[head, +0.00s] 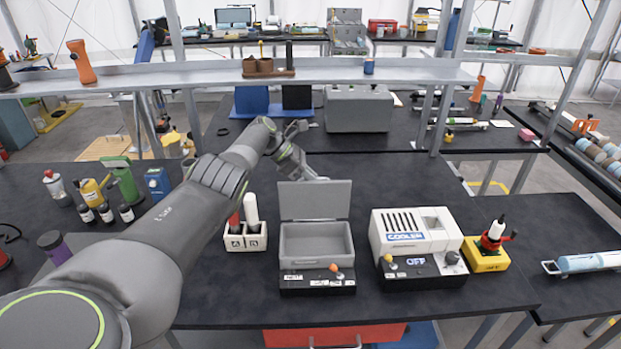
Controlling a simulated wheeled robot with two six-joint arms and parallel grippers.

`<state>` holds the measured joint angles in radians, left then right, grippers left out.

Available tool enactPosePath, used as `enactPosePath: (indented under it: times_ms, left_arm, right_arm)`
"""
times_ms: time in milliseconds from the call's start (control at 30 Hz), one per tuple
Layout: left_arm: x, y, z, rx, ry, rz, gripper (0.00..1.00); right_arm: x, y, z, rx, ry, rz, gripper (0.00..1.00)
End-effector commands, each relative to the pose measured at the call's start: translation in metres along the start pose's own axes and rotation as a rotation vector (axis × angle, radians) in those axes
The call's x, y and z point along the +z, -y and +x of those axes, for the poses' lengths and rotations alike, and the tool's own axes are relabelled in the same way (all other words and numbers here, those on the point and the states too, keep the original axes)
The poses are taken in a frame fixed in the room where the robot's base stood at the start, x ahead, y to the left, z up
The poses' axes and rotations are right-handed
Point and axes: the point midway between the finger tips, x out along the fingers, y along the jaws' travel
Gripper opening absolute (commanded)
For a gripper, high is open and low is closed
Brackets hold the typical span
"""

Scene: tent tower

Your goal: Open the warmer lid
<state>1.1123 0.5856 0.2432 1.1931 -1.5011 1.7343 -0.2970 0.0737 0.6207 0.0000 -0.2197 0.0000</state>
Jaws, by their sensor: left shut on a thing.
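The warmer (317,262) is a grey open-topped box with a black control panel and an orange knob, in the middle of the near bench. Its grey lid (315,200) stands raised, roughly upright along the back edge, and the empty-looking inside shows. My left arm reaches in from the left and over behind the lid. My left gripper (318,178) is at the top edge of the lid and shut on it; its fingertips are partly hidden by the lid. My right gripper is not in view.
A white cooler (415,236) stands just right of the warmer, with a yellow-based device (485,256) beyond it. A small white rack (246,238) with two tubes stands close on the left. Bottles (107,213) stand farther left. A shelf (230,76) spans the bench above my gripper.

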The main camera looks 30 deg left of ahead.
Motion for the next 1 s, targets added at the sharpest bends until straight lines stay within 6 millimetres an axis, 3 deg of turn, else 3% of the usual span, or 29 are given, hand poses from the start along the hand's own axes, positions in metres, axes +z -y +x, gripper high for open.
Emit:
enactPosePath:
  times_ms: [533,567,633,1000]
  left_arm:
    - [-0.0022,0.0031,0.0041,-0.019,-0.003,-0.018,0.00]
    - [-0.0023,0.0031,0.0041,-0.019,-0.003,-0.018,0.12]
    - [-0.0023,0.0030,0.0041,-0.018,-0.003,-0.018,0.20]
    - [0.0001,0.0026,0.0022,-0.015,-0.001,-0.015,0.20]
  right_arm:
    - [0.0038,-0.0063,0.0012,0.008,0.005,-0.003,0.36]
    - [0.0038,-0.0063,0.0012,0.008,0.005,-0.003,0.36]
    - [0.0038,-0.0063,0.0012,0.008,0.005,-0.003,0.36]
    - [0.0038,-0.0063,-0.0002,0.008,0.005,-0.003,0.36]
